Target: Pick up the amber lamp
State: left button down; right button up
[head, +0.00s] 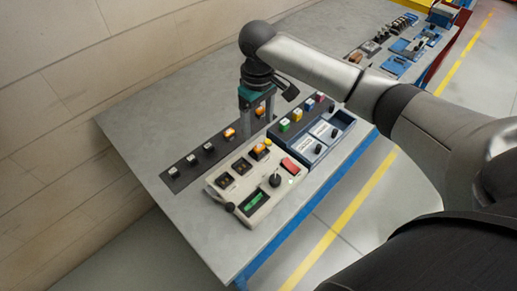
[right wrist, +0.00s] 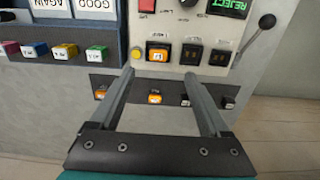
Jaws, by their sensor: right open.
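Several amber lamps show, and I cannot tell which one is meant. One amber lamp (head: 230,133) stands on the dark strip; in the right wrist view this lamp (right wrist: 155,97) appears between the fingers. A second strip lamp (head: 260,112) is partly behind my right gripper (head: 257,106) in the head view and shows left of the fingers in the wrist view (right wrist: 100,93). Another amber lamp (head: 260,149) sits in the test box, also seen in the wrist view (right wrist: 158,54). My right gripper is open and empty above the strip. My left gripper is not in view.
The test box (head: 209,188) has two dark sockets (right wrist: 191,54), a green display (head: 254,200) and a black-knobbed lever (head: 230,207). Beside it is a blue tray (head: 340,141) with coloured blocks behind. Small dark parts stand along the strip (head: 184,179). The left tabletop is clear.

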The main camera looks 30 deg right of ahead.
aim_at(259, 146)
notch_tip(259, 146, down, 3)
jog(key=shift+r, duration=0.1)
jog(key=shift+f, duration=0.5)
jog(key=f, duration=0.2)
jog(key=f+b, duration=0.1)
jog(key=f, duration=0.2)
jog(key=shift+d, duration=0.2)
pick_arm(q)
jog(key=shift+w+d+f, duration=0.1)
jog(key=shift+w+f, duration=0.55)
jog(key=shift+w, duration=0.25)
pick_arm(e)
jog(key=shift+r, duration=0.1)
jog(key=shift+c, duration=0.2)
jog(key=shift+c, duration=0.8)
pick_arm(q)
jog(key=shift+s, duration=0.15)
pick_arm(e)
grip_shut()
